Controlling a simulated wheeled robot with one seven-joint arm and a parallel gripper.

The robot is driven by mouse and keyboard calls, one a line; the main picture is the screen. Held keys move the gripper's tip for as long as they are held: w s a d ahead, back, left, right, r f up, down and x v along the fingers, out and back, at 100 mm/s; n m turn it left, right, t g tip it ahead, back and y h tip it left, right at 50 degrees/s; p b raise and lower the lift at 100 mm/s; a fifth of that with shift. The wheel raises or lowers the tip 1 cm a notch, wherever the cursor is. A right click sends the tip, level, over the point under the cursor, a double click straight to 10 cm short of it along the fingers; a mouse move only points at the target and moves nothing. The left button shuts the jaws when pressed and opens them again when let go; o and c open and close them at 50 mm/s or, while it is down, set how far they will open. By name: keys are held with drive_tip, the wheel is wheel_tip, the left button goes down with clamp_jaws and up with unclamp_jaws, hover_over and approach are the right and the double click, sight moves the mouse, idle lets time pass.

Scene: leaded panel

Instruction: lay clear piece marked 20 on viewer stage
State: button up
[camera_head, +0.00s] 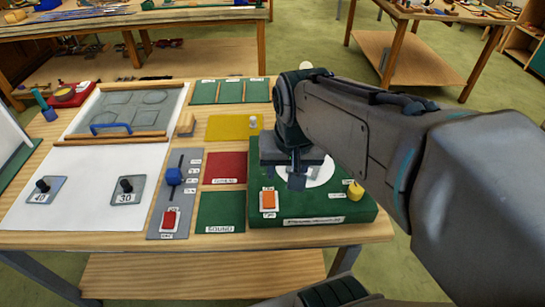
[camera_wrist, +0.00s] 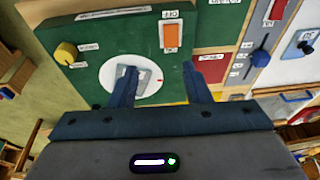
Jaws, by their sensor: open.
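The viewer is a green box (camera_head: 312,208) with a white round stage (camera_head: 320,175) on top; the stage also shows in the wrist view (camera_wrist: 148,82). My gripper (camera_head: 297,178) is pointed down above the stage, its fingers apart in the wrist view (camera_wrist: 168,80). One fingertip overlaps the stage there, and I see nothing held between the fingers. I cannot make out a piece marked 20. Grey plates with black knobs marked 40 (camera_head: 47,193) and 30 (camera_head: 130,193) lie on the white sheet at left.
The box bears an orange switch (camera_head: 268,201) and a yellow knob (camera_head: 355,190). Left of it are a green mat (camera_head: 222,207), a red mat (camera_head: 225,168) and a grey slider panel (camera_head: 181,205). A yellow mat (camera_head: 228,127) with a small pale upright thing (camera_head: 253,122) lies behind.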

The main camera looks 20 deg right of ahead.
drive_tip(key=s+n, duration=0.1)
drive_tip(key=s+a+f+n, duration=0.1)
drive_tip(key=s+n, duration=0.1)
drive_tip(key=shift+s+a+f+t, duration=0.15)
drive_tip(key=shift+s+t, duration=0.1)
drive_tip(key=shift+t, duration=0.05)
